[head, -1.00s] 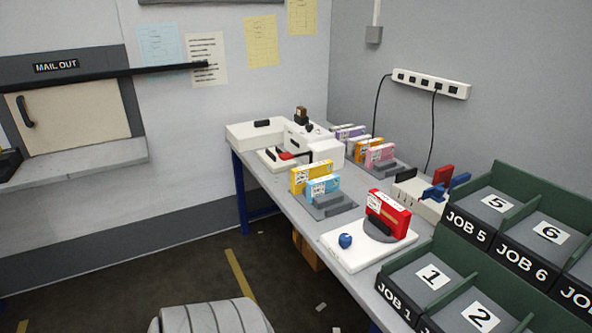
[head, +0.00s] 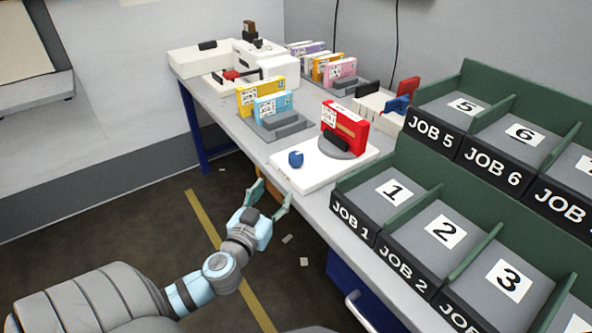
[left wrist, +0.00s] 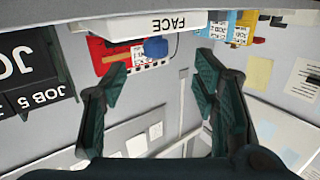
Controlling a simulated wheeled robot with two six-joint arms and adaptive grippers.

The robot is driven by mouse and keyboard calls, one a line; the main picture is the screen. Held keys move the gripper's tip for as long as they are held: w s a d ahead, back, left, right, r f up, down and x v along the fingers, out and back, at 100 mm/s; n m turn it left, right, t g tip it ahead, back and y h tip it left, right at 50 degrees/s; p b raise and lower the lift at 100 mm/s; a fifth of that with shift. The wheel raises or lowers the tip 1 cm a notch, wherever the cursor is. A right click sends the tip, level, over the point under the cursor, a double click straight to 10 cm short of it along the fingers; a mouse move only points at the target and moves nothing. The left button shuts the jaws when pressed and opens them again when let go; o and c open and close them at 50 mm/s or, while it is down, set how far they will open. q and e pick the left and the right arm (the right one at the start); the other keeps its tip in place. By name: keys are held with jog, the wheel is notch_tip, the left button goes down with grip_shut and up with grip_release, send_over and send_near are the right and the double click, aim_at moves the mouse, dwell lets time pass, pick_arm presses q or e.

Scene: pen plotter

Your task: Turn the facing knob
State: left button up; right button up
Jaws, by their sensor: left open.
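The facing knob (head: 295,159) is a small blue knob at the front left of a white base (head: 305,180). A red box (head: 344,129) stands upright on a grey round plate (head: 352,148) on that base. My left gripper (head: 273,190) is open and empty, in front of and below the knob, at the table's front edge. In the left wrist view the picture is upside down; the knob (left wrist: 156,48) lies beyond and between the open fingers, apart from them. The base's front edge there reads FACE (left wrist: 155,25). My right gripper is not in view.
Green job trays (head: 385,190) stand close to the right of the base. A yellow box (head: 262,97) and a light blue box (head: 272,107) stand in a grey holder behind it. A white machine (head: 290,67) is at the far end. The floor in front is mostly clear.

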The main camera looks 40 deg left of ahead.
aim_at(293, 160)
pick_arm(q)
jog(key=x, duration=0.4)
jog(key=r+p+x, duration=0.1)
jog(key=x, duration=0.4)
jog(key=r+x, duration=0.1)
jog(key=x, duration=0.4)
jog(key=shift+w+d+r, duration=0.15)
jog(key=shift+w+d, duration=0.15)
jog(key=c, duration=1.2)
